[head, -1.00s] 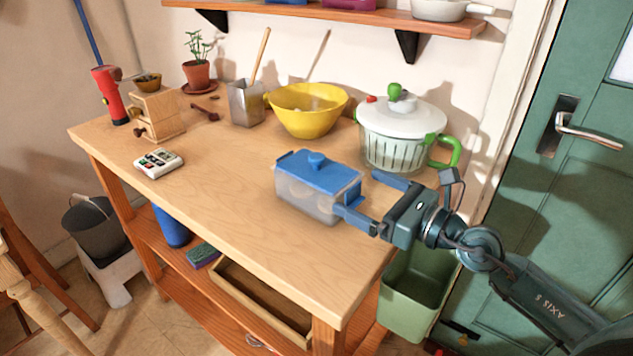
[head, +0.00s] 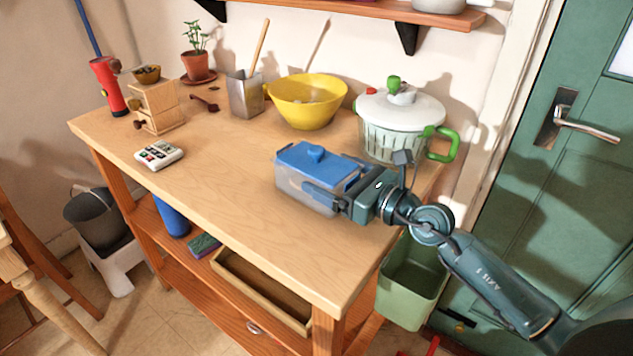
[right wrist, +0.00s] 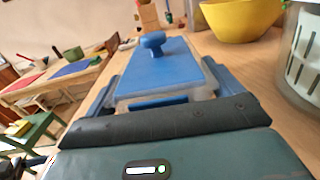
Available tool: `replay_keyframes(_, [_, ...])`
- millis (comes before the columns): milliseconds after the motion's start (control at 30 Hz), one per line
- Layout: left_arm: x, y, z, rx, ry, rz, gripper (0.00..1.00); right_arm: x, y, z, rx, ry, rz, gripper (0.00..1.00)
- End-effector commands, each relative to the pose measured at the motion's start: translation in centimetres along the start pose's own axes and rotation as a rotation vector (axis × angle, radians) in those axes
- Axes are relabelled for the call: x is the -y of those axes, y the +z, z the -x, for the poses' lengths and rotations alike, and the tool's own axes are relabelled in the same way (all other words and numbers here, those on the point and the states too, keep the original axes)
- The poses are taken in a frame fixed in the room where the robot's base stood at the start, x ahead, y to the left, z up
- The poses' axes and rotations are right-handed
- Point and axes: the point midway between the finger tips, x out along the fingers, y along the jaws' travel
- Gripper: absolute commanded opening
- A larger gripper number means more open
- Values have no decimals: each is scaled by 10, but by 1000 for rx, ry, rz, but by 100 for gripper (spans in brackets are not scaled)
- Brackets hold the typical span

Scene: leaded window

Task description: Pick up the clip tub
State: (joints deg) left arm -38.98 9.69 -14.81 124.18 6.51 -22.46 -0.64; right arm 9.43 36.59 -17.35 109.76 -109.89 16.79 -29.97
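The clip tub (head: 300,192) is a clear box with a blue lid and a round blue knob. It stands upright on the wooden workbench, near the front right edge. It also shows in the right wrist view (right wrist: 160,72), straight ahead. My right gripper (head: 338,183) reaches in from the right at tub height. Its fingers are spread along the two opposite sides of the tub, with the tub's near end between them. In the right wrist view the gripper (right wrist: 166,88) looks open around the tub, not clearly pressed on it. My left gripper is out of view.
A white salad spinner (head: 400,120) with a green handle stands close behind my right gripper. A yellow bowl (head: 308,105) and metal pot (head: 245,97) stand at the back. A calculator-like device (head: 159,155) lies left. The bench's front middle (head: 235,205) is clear.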

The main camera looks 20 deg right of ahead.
Motion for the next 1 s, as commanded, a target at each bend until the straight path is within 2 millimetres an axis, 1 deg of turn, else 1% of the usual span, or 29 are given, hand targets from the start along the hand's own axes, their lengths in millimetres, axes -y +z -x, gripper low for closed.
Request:
replay_keyframes(33, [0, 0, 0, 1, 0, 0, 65, 0, 0, 0, 0, 0, 0, 87])
replay_keyframes(200, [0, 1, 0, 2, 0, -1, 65, 0, 0, 0, 0, 0, 0, 73])
replay_keyframes(300, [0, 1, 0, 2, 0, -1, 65, 0, 1, 0, 2, -1, 1, 67])
replay_keyframes(467, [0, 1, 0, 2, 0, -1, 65, 0, 1, 0, 3, -1, 1, 67])
replay_keyframes(567, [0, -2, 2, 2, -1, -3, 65, 0, 7, 0, 4, -1, 1, 67])
replay_keyframes(667, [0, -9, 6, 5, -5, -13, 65, 0, 23, 0, 6, 0, 1, 67])
replay_keyframes(800, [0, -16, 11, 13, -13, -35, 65, 0, 52, 0, 7, 0, 1, 67])
replay_keyframes(900, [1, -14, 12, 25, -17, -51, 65, 0, 72, 0, 8, 0, 1, 67])
replay_keyframes(1000, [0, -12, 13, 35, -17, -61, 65, 0, 87, 0, 6, 0, 2, 67])
